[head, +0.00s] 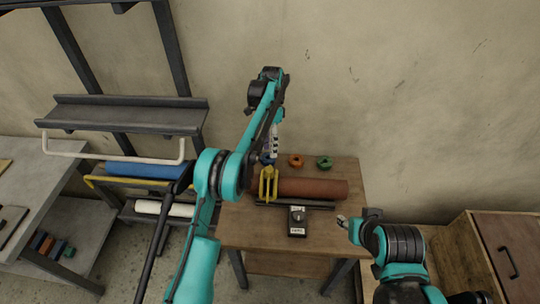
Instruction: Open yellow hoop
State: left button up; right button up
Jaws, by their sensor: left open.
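A white hoop (110,156) sits above the yellow one. A white roll (165,209) lies lower. The wooden table (245,225) bears a brown roll (315,188), a yellow forked piece (268,186), a dark box (297,222), an orange ring (296,161) and a green ring (325,162).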

pick_arm(q)
notch_tip(320, 180, up, 2)
jog(key=shift+r, duration=0.25)
dwell(0.4)
